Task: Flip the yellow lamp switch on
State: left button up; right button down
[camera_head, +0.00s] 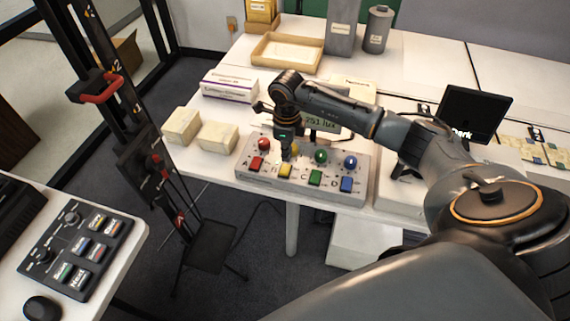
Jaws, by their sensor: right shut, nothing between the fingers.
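A grey switch panel (345,190) lies near the front edge of the white table. My right gripper (286,155) points down, shut and empty, just above and behind the yellow switch. I cannot tell whether it touches the panel. My left gripper is out of view.
The red switch (257,163) and green switch (315,178) flank the yellow one. The blue switch (347,184) is at the right. Cream boxes (217,136) stand left of the panel. A small dark screen (474,115) stands right. A wooden tray (287,52) lies behind.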

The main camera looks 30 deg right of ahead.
aim_at(286, 166)
jog(key=shift+r+p, duration=1.05)
jog(key=shift+r, duration=1)
